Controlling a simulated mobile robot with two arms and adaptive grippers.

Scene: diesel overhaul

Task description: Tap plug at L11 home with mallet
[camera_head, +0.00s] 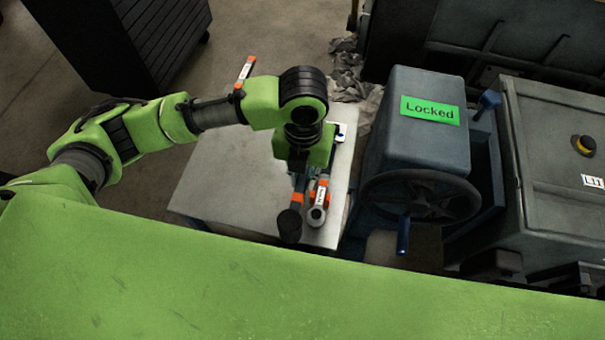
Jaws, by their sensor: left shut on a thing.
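My left gripper (300,172) points down over a pale work surface (225,180), shut on a dark tool that looks like the mallet. The mallet's black cylindrical head (290,226) shows below the fingers, with an orange band above it. Beside it, on the right, is an orange and white tool-like part (320,196) with a round grey end. Whether the mallet touches the surface is unclear. A white label (592,182), partly cut off and perhaps reading L11, is at the right edge on a grey housing. No plug can be made out. My right gripper is not in view.
A blue-grey machine with a green "Locked" sign (430,110) and a dark handwheel (420,197) stands right of the surface. A dark cabinet (130,40) stands at upper left. Crumpled grey material (347,75) lies behind.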

